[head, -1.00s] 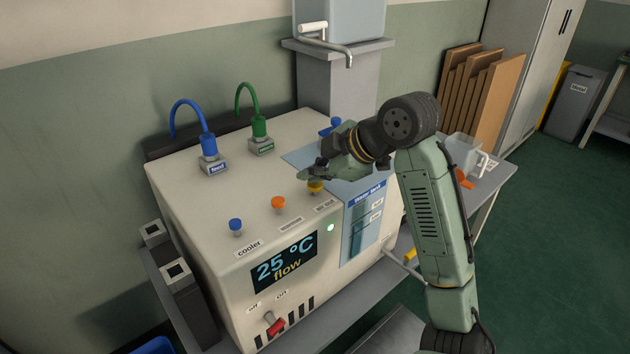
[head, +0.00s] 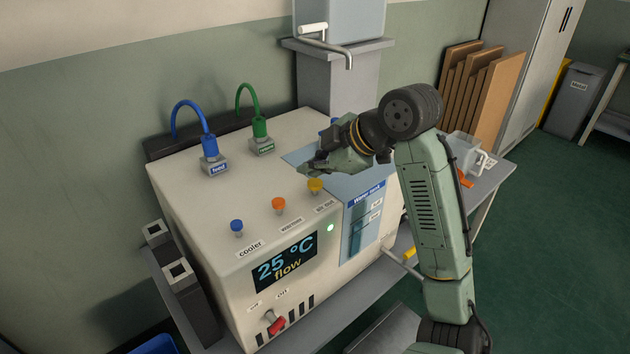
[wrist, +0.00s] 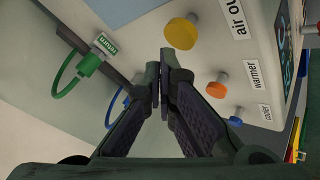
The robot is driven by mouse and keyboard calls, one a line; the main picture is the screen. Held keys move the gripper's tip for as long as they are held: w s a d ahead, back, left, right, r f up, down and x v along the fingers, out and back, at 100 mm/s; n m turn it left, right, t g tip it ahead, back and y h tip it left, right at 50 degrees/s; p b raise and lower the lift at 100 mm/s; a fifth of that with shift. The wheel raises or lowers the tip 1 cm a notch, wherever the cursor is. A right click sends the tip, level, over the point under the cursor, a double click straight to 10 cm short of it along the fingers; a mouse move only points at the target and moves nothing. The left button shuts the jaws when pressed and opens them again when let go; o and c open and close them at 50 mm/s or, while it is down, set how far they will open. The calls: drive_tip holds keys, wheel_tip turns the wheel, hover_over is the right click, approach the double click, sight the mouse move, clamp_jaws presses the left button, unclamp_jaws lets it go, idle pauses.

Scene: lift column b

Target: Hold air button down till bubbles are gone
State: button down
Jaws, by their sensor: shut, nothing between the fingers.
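The yellow air button (head: 316,186), labelled "air out" in part, stands on the sloped front of the cream machine (head: 190,185). It also shows in the wrist view (wrist: 181,33). My gripper (head: 303,170) is shut and empty. Its fingertips are just above and behind the yellow button in the head view, apart from it. In the wrist view the closed fingertips (wrist: 165,62) point below the button, with a gap between. The blue "Water tank" window (head: 358,236) is on the front right. I cannot make out bubbles in it. The display (head: 284,262) reads "25 °C flow".
An orange warmer button (head: 278,204) and a blue cooler button (head: 236,226) stand left of the yellow one. A red-tipped switch (head: 275,325) is low on the front. Blue (head: 190,105) and green (head: 247,95) hoses rise at the back. A clear jug (head: 464,150) stands at right.

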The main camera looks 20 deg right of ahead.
sight(314, 185)
drive_tip(key=shift+r+p, duration=1.85)
drive_tip(key=shift+r, duration=0.65)
drive_tip(key=shift+f, duration=0.1)
